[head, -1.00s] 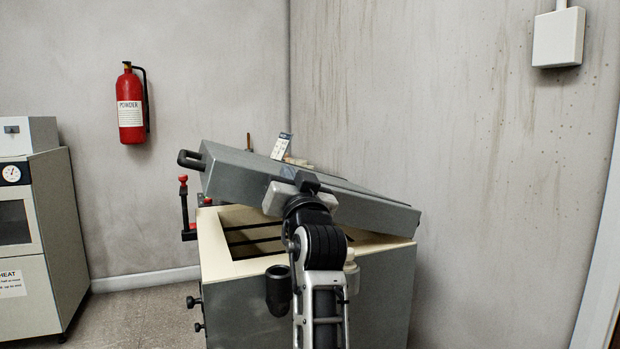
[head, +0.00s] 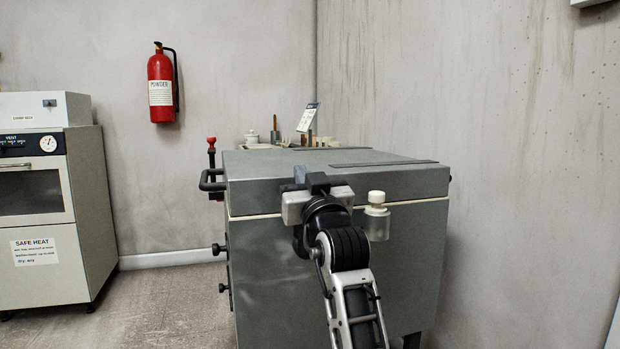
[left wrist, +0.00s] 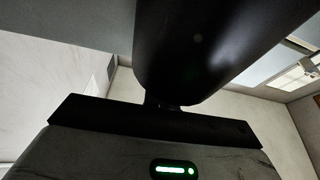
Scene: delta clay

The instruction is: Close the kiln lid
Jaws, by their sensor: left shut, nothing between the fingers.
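The kiln (head: 300,260) is a grey box with a cream rim line, standing in the middle of the head view. Its grey lid (head: 380,180) lies flat and level on top, with only a thin cream line showing between lid and body. A dark handle (head: 209,180) sticks out at the lid's left end. My left gripper (head: 308,178) is at the lid's near side, close to its upper edge, shut and empty; whether it touches the lid is hidden. In the left wrist view, a dark bar and dark rounded shape fill much of the picture. My right gripper is not in view.
A red fire extinguisher (head: 161,85) hangs on the back wall. A pale oven cabinet (head: 50,215) stands at the left, with free floor (head: 165,300) between it and the kiln. Small pots and tools (head: 290,138) show behind the kiln. A wall is close on the right.

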